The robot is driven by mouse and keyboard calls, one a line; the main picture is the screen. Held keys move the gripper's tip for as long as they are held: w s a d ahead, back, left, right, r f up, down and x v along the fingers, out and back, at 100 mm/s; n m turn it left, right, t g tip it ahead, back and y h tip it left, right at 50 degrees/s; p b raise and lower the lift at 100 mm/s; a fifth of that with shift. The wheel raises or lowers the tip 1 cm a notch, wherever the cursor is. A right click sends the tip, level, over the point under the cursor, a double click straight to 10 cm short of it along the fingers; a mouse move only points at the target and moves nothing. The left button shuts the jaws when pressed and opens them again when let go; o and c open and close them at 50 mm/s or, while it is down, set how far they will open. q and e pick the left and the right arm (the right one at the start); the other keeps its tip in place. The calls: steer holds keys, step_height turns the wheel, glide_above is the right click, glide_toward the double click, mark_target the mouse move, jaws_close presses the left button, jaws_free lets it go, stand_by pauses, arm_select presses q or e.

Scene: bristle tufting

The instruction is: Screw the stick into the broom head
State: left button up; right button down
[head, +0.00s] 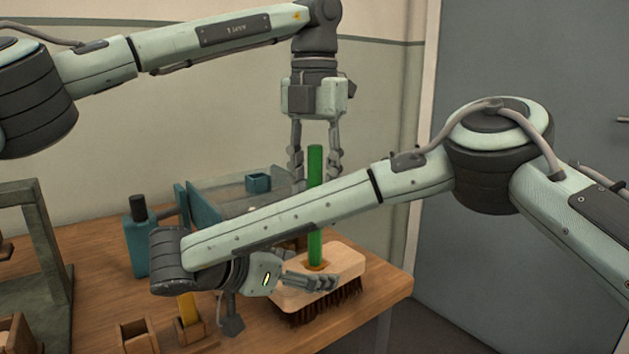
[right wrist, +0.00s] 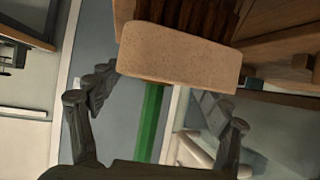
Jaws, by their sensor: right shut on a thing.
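The green stick (head: 315,215) stands upright, with its lower end at the hole in the top of the wooden broom head (head: 345,264). How deep it sits cannot be told. The broom head lies bristles down near the table's right edge. My right gripper (head: 318,283) is shut on the broom head at its near side. My left gripper (head: 315,170) points down from above, its fingers open on either side of the stick's upper part, with gaps visible. In the right wrist view, the broom head (right wrist: 180,55) and stick (right wrist: 150,120) show between the right fingers (right wrist: 155,112).
A teal bottle (head: 137,240) and a clear-sided teal bin (head: 235,190) stand behind my right forearm. Wooden blocks (head: 138,335), one holding a yellow piece (head: 187,308), are at the front. A grey-green frame (head: 45,240) stands at left. The table (head: 385,300) ends just right of the broom head.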

arm_select(q)
jaws_close()
arm_select(e)
steer(key=shift+f, duration=0.2)
arm_select(q)
steer(key=shift+o, duration=1.2)
jaws_free()
step_height(320, 180, up, 12)
steer(key=shift+r, duration=0.1)
arm_select(e)
jaws_free()
